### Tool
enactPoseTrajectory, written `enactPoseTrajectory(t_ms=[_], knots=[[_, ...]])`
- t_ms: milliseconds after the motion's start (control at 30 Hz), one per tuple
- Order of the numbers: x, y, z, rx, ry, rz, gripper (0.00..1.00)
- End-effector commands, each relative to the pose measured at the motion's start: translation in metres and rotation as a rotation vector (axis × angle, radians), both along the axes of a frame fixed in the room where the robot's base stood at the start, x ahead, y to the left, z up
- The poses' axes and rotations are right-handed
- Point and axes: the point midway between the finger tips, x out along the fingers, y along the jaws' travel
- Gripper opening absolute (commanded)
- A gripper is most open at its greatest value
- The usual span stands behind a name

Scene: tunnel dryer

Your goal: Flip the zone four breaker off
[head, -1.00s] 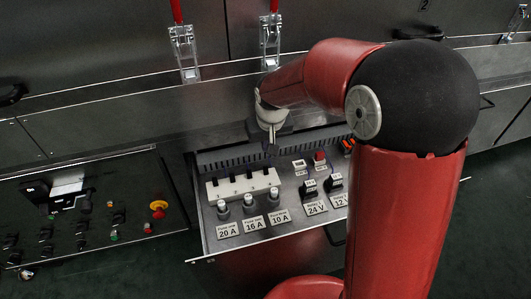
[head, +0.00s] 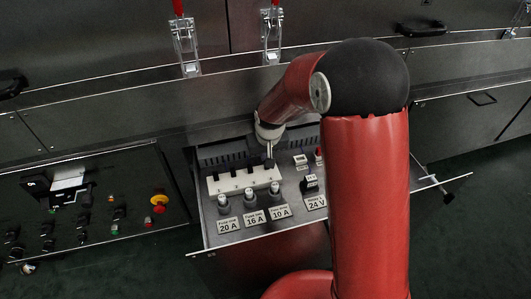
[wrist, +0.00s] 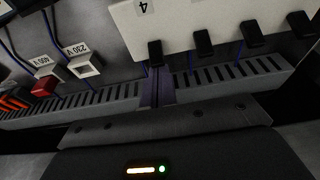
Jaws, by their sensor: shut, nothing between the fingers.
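The breaker block (head: 240,182) is a white strip with a row of black levers, set in the open drawer panel. In the wrist view its corner (wrist: 122,18) carries an upside-down label "4". The zone four lever (wrist: 155,52) is the black one nearest that label. My gripper (wrist: 158,76) is shut and empty, with its fingertips right by the base end of this lever. I cannot tell whether they touch it. In the head view my gripper (head: 269,160) is low at the block's right end, where it partly hides the lever.
Fuse holders (head: 250,200) stand in front of the block. A slotted wire duct (wrist: 225,82) runs behind it. A red switch (wrist: 44,86) and a white switch (wrist: 86,66) sit beside the block. A control panel (head: 90,205) with a red-and-yellow button is at left.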

Motion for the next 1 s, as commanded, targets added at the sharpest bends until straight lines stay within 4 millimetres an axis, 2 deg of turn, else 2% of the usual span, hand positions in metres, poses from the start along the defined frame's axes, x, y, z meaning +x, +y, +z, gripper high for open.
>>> enactPoseTrajectory(t_ms=[667, 1000], knots=[[-0.006, -0.002, 0.000, 0.027, -0.092, 0.000, 0.00], [-0.015, -0.004, -0.004, 0.071, -0.250, 0.002, 0.00]])
